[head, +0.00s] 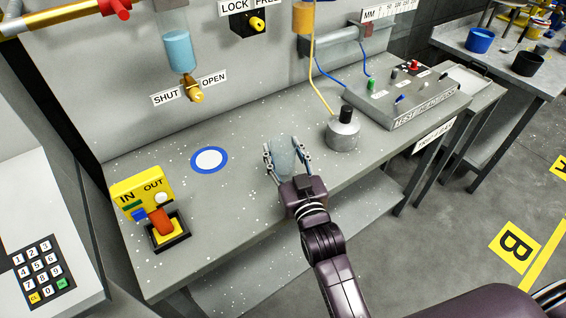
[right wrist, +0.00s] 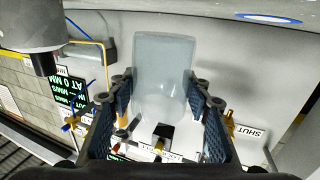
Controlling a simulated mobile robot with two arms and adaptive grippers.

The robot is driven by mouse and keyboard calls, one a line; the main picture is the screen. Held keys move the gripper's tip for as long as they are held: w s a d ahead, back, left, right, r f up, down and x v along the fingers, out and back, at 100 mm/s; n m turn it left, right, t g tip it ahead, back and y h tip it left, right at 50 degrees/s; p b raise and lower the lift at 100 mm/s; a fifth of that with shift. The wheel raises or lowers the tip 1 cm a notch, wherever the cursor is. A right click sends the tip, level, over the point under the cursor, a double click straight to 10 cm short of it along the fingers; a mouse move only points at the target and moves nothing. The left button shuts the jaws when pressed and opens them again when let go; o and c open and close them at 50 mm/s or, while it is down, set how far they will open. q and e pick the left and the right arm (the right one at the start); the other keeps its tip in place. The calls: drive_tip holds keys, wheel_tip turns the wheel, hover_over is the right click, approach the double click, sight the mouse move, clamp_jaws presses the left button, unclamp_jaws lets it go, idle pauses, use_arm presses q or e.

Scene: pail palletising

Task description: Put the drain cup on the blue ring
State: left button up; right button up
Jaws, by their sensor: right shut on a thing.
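The drain cup (head: 283,153) is a clear, pale grey-blue cup over the workbench. My right gripper (head: 284,163) is shut on it, with one finger on each side. In the right wrist view the cup (right wrist: 163,75) sits between the two dark pads of the gripper (right wrist: 160,105). I cannot tell whether its base touches the bench. The blue ring (head: 209,160) lies flat on the bench to the left of the cup, with a white, empty middle. Part of the ring also shows at the top right of the wrist view (right wrist: 268,18). My left gripper is not in view.
A grey weight with a black knob (head: 343,130) stands close to the right of the cup. A yellow IN/OUT box with an orange lever (head: 148,205) stands left of the ring. A brass valve (head: 193,91) hangs behind the ring. The bench between cup and ring is clear.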

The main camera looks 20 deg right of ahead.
sight(283, 160)
wheel_tip(283, 160, down, 4)
drive_tip(key=b, duration=0.3)
drive_tip(key=shift+r, duration=0.1)
drive_tip(key=shift+w, duration=0.15)
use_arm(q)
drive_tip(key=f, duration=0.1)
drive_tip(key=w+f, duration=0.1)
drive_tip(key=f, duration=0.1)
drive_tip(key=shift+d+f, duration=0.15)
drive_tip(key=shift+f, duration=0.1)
use_arm(e)
drive_tip(key=shift+r, duration=0.1)
drive_tip(key=o, duration=1.3)
